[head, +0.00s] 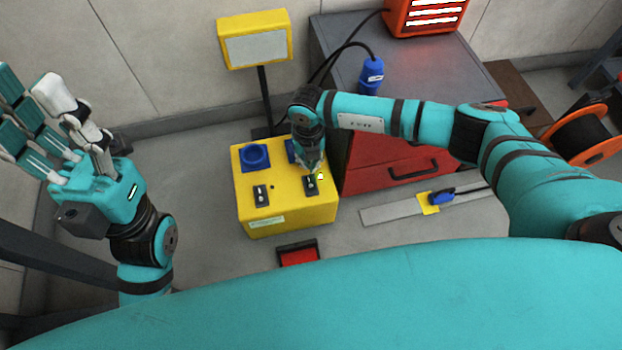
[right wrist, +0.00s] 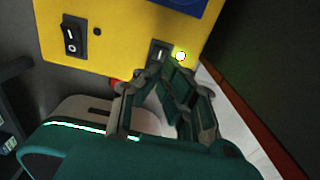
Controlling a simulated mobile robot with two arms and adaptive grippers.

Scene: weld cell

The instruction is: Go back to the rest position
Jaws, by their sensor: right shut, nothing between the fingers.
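My right gripper (head: 314,172) is shut and empty. Its fingertips are at the right rocker switch (head: 311,185) on top of a yellow box (head: 285,217). In the right wrist view the closed fingers (right wrist: 168,72) partly cover that switch (right wrist: 158,50); I cannot tell whether they touch it. A small light (right wrist: 181,56) beside the switch glows. The left rocker switch (head: 261,195) is uncovered. My left gripper (head: 32,88) is raised at the far left, its fingers apart and empty, away from the box.
A red cabinet (head: 375,163) with a grey top stands right of the box; a blue plug (head: 371,75) and cable are on it. A yellow-framed panel (head: 256,47) stands behind the box. A steel strip (head: 395,213) and a red pedal (head: 298,255) lie on the floor.

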